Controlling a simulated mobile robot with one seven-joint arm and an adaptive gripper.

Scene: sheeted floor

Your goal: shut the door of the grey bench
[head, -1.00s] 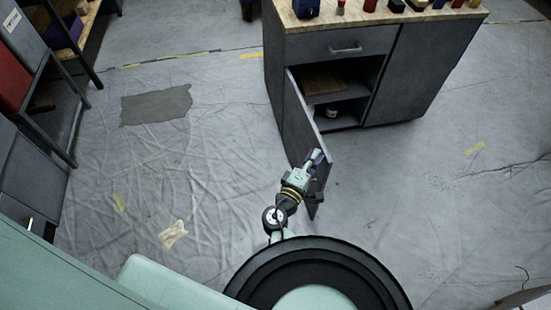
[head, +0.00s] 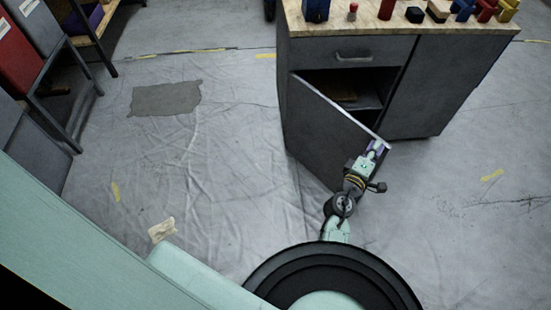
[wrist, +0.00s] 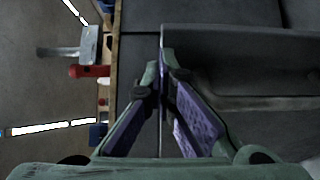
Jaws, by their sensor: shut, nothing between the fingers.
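The grey bench (head: 455,85) stands at the upper right of the head view, with a wooden top. Its door (head: 325,130) is hinged on the left and stands partly open, showing the dark inside with a shelf (head: 345,97). My gripper (head: 380,146) is at the free edge of the door, near its top. In the wrist view my gripper (wrist: 164,62) has its fingertips together, close against the door's edge (wrist: 163,40). The fingers are shut with nothing held. Whether they touch the door I cannot tell for certain.
A drawer with a handle (head: 354,57) sits above the opening. Several coloured items, including a red block (head: 487,10), stand on the bench top.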

